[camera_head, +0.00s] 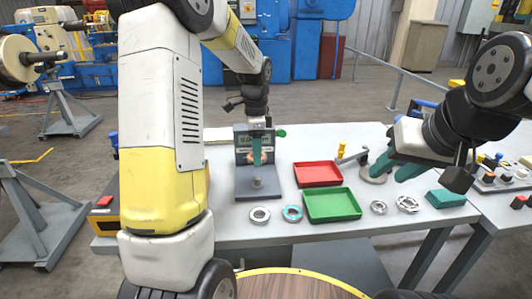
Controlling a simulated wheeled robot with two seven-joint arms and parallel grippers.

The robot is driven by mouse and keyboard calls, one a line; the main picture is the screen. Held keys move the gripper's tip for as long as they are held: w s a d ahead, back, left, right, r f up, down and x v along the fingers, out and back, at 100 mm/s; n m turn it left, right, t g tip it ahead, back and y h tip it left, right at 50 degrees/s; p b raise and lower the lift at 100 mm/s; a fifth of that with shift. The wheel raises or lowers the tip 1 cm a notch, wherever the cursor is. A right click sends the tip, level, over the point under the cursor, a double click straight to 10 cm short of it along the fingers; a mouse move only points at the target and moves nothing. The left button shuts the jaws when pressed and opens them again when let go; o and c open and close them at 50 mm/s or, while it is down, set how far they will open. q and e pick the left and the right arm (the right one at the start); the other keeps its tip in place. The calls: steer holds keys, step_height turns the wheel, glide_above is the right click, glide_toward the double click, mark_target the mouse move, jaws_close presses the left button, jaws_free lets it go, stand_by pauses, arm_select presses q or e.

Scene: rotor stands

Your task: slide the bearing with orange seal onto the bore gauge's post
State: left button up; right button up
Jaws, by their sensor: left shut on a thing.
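The bore gauge (244,190) stands on the table, with a flat grey base, an upright display panel and a short post (257,183) rising from the base. My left gripper (257,160) hangs in front of the panel above the post, teal fingers pointing down. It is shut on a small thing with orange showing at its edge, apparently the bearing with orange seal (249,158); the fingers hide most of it. It appears apart from the post. My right gripper (388,172) is at the table's right, its teal fingers spread and nothing seen between them.
A red tray (318,174) and green tray (345,205) lie right of the gauge. A plain ring (260,206) and blue-sealed ring (292,206) lie before it. Metal rings (379,201) (407,198) and a teal box (445,198) lie farther right. My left arm hides the table's left part.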

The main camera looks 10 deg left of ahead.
arm_select(q)
steer(key=shift+f, duration=2.5)
steer(key=shift+f, duration=0.15)
steer(key=shift+f, duration=0.35)
steer(key=shift+f, duration=0.3)
steer(key=shift+f, duration=0.3)
steer(key=shift+f, duration=0.25)
steer(key=shift+f, duration=0.85)
steer(key=shift+f, duration=0.15)
